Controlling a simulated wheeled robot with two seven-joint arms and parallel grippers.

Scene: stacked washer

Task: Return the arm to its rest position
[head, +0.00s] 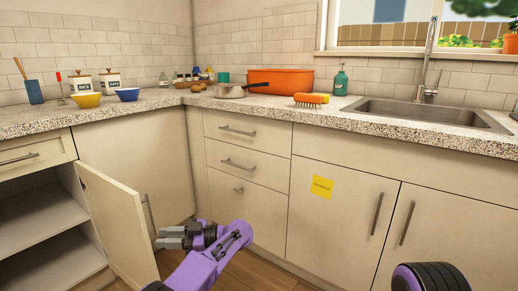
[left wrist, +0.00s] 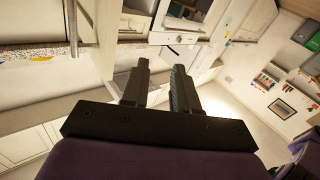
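My left gripper (head: 160,237) shows low in the head view, near the edge of an open cabinet door (head: 122,222). Its fingers point left toward the door and its handle (head: 149,215); I cannot tell whether they touch. In the left wrist view my left gripper (left wrist: 160,75) has its two dark fingers apart with nothing between them. My purple left arm comes up from the bottom edge. A dark, rounded part of my right arm shows at the bottom right, but the right gripper is out of view.
The open cabinet (head: 40,225) at left shows bare shelves. Drawers (head: 240,150) and a cabinet with a yellow note (head: 321,187) are shut. Some floor shows below.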

